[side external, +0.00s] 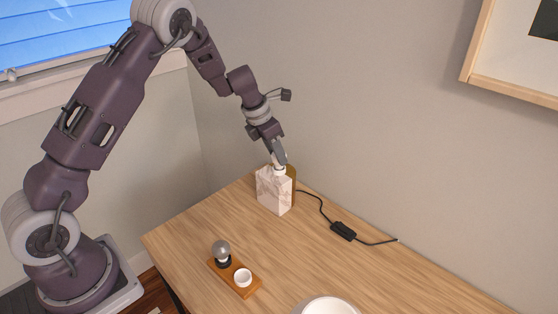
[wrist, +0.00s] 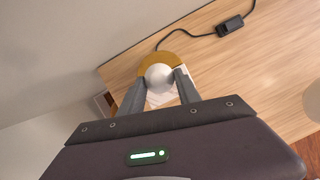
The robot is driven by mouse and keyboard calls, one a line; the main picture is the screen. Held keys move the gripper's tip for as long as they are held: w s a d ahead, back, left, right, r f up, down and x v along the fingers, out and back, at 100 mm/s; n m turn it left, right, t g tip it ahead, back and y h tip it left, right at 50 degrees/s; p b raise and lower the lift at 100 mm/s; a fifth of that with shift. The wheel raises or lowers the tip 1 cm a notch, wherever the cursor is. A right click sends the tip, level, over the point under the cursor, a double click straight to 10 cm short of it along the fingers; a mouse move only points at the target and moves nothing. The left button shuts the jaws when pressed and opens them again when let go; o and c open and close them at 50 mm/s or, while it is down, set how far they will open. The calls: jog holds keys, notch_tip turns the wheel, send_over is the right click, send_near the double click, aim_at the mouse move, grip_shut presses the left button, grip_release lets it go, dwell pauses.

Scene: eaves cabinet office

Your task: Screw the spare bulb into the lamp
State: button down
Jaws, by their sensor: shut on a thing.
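The lamp (side external: 273,191) is a pale marble block with a brown-gold part behind it, standing at the far corner of the desk. My gripper (side external: 281,160) points down at the lamp's top and is shut on a round white bulb (wrist: 158,76). In the wrist view the fingers of my gripper (wrist: 158,84) close on both sides of this bulb, above the lamp's golden part (wrist: 181,66). The fingers mostly hide the bulb in the side view, and its base and any threads are hidden. A grey bulb (side external: 221,248) stands upright on a small wooden tray (side external: 245,290).
A white round dish (side external: 330,306) is at the front edge of the picture. A black cord with an inline switch (side external: 343,231) runs right from the lamp. The wall is close behind the lamp; the desk's middle is clear.

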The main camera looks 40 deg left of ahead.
jog(key=shift+a+m, duration=0.15)
jog(key=shift+m, duration=0.15)
jog(key=c, duration=1.3)
grip_release()
jog(key=shift+w+m+h, duration=0.1)
jog(key=shift+m+h, duration=0.2)
jog(key=shift+m, duration=0.5)
jog(key=o, duration=0.5)
jog(key=shift+o, duration=0.2)
jog(key=s+d+r+m, duration=0.45)
jog(key=s+r, duration=0.25)
jog(key=r, duration=0.3)
jog(key=s+d+r+m, duration=0.3)
jog(key=s+r+m, duration=0.3)
jog(key=r, duration=0.3)
jog(key=s+d+m+t+y, duration=0.1)
jog(key=s+d+m, duration=0.1)
jog(key=s+m, duration=0.8)
jog(key=s+d+r+m, duration=0.1)
jog(key=s+m, duration=0.9)
jog(key=s, duration=0.4)
jog(key=shift+s+d+r+t+y, duration=0.2)
jog(key=shift+s+d+t+y, duration=0.15)
jog(key=shift+t+y, duration=0.05)
